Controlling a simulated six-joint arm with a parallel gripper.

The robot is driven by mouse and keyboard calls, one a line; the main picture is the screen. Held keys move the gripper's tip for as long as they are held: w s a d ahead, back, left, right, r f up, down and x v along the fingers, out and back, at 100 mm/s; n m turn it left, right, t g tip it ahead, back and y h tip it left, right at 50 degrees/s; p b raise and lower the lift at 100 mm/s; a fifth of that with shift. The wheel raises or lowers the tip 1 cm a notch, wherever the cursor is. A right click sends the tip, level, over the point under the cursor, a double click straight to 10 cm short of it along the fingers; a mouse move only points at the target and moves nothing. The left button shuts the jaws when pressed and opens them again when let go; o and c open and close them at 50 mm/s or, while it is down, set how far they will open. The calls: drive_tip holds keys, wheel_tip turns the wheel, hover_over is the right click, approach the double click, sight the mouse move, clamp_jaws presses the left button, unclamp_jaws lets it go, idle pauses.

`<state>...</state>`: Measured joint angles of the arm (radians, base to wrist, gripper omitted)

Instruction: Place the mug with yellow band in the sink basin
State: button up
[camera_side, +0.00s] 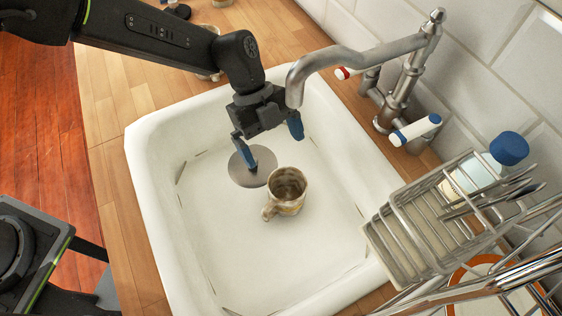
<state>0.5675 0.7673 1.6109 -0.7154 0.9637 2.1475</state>
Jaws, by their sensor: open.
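The mug (287,194) stands upright on the floor of the white sink basin (215,245), just below and right of the round drain (243,173). It looks beige and brown, with its handle toward the lower left; a yellowish tone shows on its side, but a clear band is hard to make out. My gripper (269,145) is above the basin, up and left of the mug, with its two blue fingers spread apart. Nothing is between the fingers, and they appear clear of the mug. The gripper partly covers the drain and the basin's back area.
A steel faucet (355,60) arches over the basin close to my gripper's right side. A wire dish rack (420,225) with a blue-capped bottle (485,165) stands at the right. Several items sit on the wooden counter (120,95) behind my arm. The lower basin is clear.

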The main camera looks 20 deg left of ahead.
drive_tip(key=shift+v, duration=1.75)
drive_tip(key=s+a+r+n+t+y, duration=0.1)
drive_tip(key=s+a+r+n+t, duration=0.15)
drive_tip(key=a+r+n, duration=0.55)
drive_tip(key=s+a+r+n+t+y, duration=0.1)
drive_tip(key=a+r+n+t, duration=0.25)
drive_tip(key=a+r, duration=0.45)
drive_tip(key=s+a+n+t+y, duration=0.3)
drive_tip(key=s+a+n, duration=0.9)
drive_tip(key=a+n, duration=0.2)
drive_tip(key=shift+s+a+r+t, duration=0.2)
drive_tip(key=shift+a+r+t, duration=0.15)
drive_tip(key=shift+a, duration=0.35)
